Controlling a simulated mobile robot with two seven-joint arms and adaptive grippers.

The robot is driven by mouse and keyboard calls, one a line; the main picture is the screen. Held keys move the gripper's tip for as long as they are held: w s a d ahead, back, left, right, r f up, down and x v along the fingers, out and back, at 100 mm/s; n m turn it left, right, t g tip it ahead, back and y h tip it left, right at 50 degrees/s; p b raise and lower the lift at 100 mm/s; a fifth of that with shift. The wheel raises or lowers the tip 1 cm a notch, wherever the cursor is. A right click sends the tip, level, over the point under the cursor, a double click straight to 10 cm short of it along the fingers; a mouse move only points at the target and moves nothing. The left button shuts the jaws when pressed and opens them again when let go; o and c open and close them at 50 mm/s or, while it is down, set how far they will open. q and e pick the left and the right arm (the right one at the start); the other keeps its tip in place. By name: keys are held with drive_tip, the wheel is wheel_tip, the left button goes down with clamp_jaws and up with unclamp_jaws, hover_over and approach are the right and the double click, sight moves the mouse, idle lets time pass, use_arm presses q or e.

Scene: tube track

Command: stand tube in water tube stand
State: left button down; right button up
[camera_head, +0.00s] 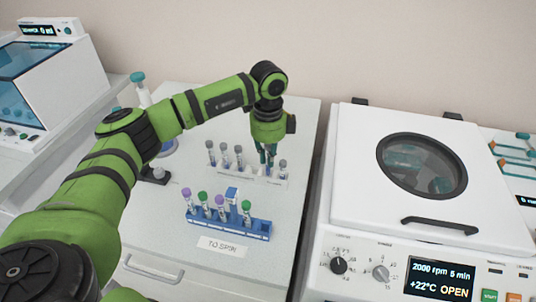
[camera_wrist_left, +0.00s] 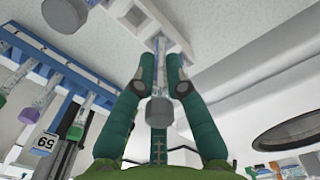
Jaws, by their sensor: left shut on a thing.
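My left gripper (camera_head: 268,158) points down over the white tube stand (camera_head: 262,181) at the back of the bench. In the left wrist view its green fingers (camera_wrist_left: 160,68) are shut on a grey-capped tube (camera_wrist_left: 159,109). The tube's clear body runs away from the cap towards the white stand. Whether its lower end is inside a hole or just above it I cannot tell. Several other grey-capped tubes (camera_head: 225,155) stand upright in the white stand, most to the left of my gripper and one to its right (camera_head: 283,166). My right gripper is not in view.
A blue rack (camera_head: 259,230) with purple- and green-capped tubes stands in front, behind a "TO SPIN" label (camera_head: 222,246). A centrifuge (camera_head: 343,195) with its lid down and display reading OPEN is at right. A teal-capped bottle (camera_head: 142,94) stands at back left.

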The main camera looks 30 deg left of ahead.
use_arm(q)
drive_tip(key=shift+f, duration=0.2)
drive_tip(key=shift+f+b, duration=0.45)
drive_tip(key=shift+f, duration=0.05)
drive_tip(key=c, duration=1.2)
unclamp_jaws()
drive_tip(key=shift+r, duration=0.1)
wheel_tip(320, 180, up, 12)
drive_tip(key=shift+f, duration=0.1)
